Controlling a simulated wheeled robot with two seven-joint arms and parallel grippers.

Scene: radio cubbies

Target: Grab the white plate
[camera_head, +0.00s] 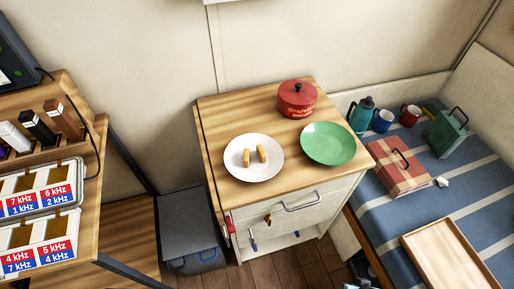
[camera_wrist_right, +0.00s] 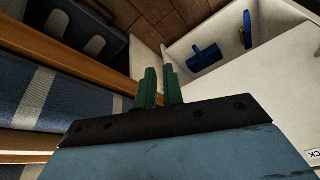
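The white plate (camera_head: 254,158) lies flat on the wooden top of a small cabinet, left of a green plate (camera_head: 328,144). Two short tan sticks (camera_head: 261,154) rest on the white plate. Neither gripper shows in the head view. In the right wrist view my right gripper (camera_wrist_right: 160,72) has two green fingers with a narrow gap between them and nothing held. It points down past the cabinet toward the floor, away from the plate. My left gripper is out of view.
A red lidded pot (camera_head: 297,98) stands behind the plates. A bench with a striped blue cover (camera_head: 390,206) is at right, holding a red checked box (camera_head: 397,168), mugs and a wooden tray (camera_head: 448,256). A shelf unit (camera_head: 88,180) is at left. A grey bin (camera_head: 190,228) stands beside the cabinet.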

